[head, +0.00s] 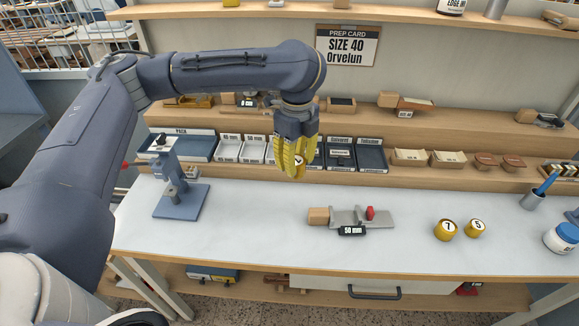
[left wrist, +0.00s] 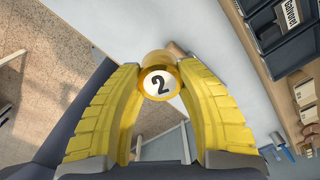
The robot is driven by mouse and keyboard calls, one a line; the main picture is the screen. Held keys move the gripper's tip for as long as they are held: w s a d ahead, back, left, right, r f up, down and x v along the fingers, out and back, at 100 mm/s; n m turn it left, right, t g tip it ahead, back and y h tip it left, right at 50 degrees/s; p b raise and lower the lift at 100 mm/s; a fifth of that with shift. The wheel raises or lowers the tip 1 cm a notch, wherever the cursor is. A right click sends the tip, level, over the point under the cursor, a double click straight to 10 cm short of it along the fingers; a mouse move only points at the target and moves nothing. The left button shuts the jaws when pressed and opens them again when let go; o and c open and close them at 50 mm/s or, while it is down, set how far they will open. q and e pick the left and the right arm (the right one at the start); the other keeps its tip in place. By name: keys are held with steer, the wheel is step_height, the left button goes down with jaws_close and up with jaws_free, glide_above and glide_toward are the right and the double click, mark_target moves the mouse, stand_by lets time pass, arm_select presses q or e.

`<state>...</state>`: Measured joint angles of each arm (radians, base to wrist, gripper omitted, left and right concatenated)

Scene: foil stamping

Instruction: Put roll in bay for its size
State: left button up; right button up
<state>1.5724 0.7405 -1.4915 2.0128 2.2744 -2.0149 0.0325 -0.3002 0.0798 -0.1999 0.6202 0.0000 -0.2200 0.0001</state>
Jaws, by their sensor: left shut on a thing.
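My left gripper (head: 296,160) has yellow fingers and is shut on a gold roll (head: 300,159), held in the air above the back of the bench. In the left wrist view the roll (left wrist: 160,82) is between the fingertips (left wrist: 160,90), its white end marked 2 facing the camera. Small bays stand in a row behind: pale ones (head: 228,158) partly behind the gripper, and dark ones (head: 372,170) to its right. Two more gold rolls, one (head: 445,230) and another marked 5 (head: 475,228), stand on the bench at right. My right gripper is not in view.
A grey gauge (head: 375,217) with a 50 mm display sits mid-bench. A blue stamping press (head: 180,198) stands at left. A prep card (head: 346,45) reads SIZE 40 Orvelun. The front centre-left of the bench is clear.

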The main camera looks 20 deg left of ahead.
arm_select(q)
steer(key=w+a+r+n, duration=0.2)
steer(key=w+a+r, duration=0.1)
steer(key=w, duration=0.1)
step_height(320, 180, up, 3)
steer(key=n, duration=2)
glide_above(254, 154)
step_height(254, 154, down, 19)
steer(key=shift+r, duration=0.1)
steer(key=shift+f, duration=0.2)
steer(key=o, duration=1.3)
steer(key=shift+c, duration=0.2)
